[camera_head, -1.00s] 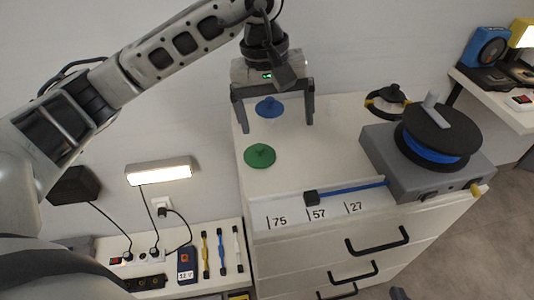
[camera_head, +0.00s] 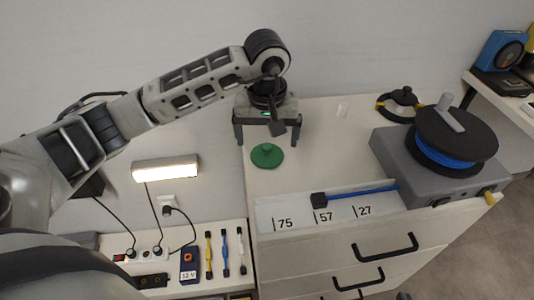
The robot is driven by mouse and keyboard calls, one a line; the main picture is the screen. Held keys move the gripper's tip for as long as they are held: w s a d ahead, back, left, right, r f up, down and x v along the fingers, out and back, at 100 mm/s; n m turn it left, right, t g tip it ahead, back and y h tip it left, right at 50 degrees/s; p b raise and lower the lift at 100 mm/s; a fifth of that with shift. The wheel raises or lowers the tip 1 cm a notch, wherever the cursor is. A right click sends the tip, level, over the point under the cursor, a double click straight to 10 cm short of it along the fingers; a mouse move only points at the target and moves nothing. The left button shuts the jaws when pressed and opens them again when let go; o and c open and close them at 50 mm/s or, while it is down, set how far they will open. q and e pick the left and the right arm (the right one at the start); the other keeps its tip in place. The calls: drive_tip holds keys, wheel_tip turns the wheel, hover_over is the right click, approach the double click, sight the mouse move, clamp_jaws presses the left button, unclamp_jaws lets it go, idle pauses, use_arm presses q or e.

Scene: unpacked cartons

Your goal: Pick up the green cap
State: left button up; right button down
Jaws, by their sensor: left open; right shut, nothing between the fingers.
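The green cap (camera_head: 267,156) is a round disc with a small raised knob, lying on the white cabinet top near its left side. My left gripper (camera_head: 268,142) points down with its two fingers wide apart, one to each side of the cap's far part. It is open and empty; I cannot tell its exact height above the cap. Only a small dark tip of my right gripper (camera_head: 403,296) shows at the bottom edge; it is shut with nothing in it.
A grey box with a black and blue reel (camera_head: 455,140) stands on the right of the cabinet top. A blue rod with a black end (camera_head: 355,194) lies along the front, by a numbered strip (camera_head: 290,212). A black ring-like object (camera_head: 402,103) lies at the back right.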

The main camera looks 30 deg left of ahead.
sight(267, 146)
use_arm(q)
drive_tip(key=shift+w+a+f, duration=0.1)
drive_tip(key=shift+w+f, duration=0.05)
drive_tip(key=shift+f, duration=0.8)
drive_tip(key=shift+w+f, duration=0.1)
drive_tip(key=shift+f, duration=0.85)
drive_tip(key=c, duration=1.1)
drive_tip(key=shift+c, duration=0.2)
drive_tip(key=shift+r, duration=0.55)
wheel_tip(267, 146, up, 2)
drive_tip(key=shift+r, duration=0.2)
drive_tip(key=w+d+r, duration=0.1)
drive_tip(key=d+r, duration=0.8)
drive_tip(key=d, duration=0.5)
drive_tip(key=shift+w+r, duration=0.15)
drive_tip(key=shift+r, duration=0.1)
